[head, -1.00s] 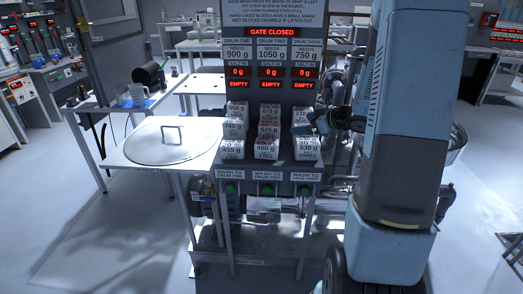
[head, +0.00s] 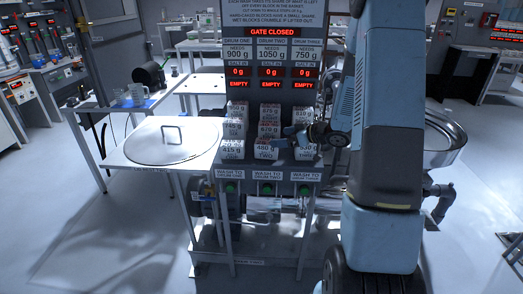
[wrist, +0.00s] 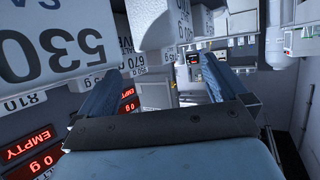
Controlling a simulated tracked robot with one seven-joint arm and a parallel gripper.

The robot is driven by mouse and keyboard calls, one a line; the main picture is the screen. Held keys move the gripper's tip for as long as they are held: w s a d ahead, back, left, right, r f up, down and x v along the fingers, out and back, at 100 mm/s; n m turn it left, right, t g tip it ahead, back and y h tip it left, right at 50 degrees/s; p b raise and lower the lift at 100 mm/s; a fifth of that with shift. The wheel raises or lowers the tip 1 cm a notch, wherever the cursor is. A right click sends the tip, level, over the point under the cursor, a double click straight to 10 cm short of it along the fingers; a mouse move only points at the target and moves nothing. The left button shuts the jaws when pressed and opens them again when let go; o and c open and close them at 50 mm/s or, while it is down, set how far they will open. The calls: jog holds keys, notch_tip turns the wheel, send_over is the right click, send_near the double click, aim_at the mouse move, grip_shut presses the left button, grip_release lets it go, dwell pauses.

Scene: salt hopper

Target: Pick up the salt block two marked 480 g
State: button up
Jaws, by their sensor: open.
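The salt block two marked 480 g (head: 264,149) is a white block in the front row, middle column, of the block rack in the head view. In the wrist view, a white block with an upside-down, cut-off label (wrist: 172,22) hangs in from the top and may be this one. My gripper (head: 312,138) is at the right column of blocks, to the right of the 480 g block. In the wrist view my gripper (wrist: 157,72) has its two blue fingers spread apart, with nothing held between them.
The block marked 530 g (wrist: 52,45) is large and close beside my left finger in the wrist view; my arm partly hides it in the head view. Other white blocks (head: 233,149) stand close around. The panel sign (head: 272,32) reads gate closed. A round lid (head: 172,145) lies left.

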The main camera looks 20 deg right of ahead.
aim_at(266, 140)
jog(key=x, duration=0.4)
jog(key=shift+s+a+f, duration=0.15)
jog(key=shift+a+f, duration=0.15)
jog(key=shift+f, duration=0.2)
jog(key=shift+w+a+f, duration=0.1)
jog(key=shift+w+a, duration=0.15)
jog(key=shift+w, duration=0.05)
jog(key=shift+c, duration=0.5)
jog(key=c, duration=1.6)
jog(key=shift+o, duration=0.2)
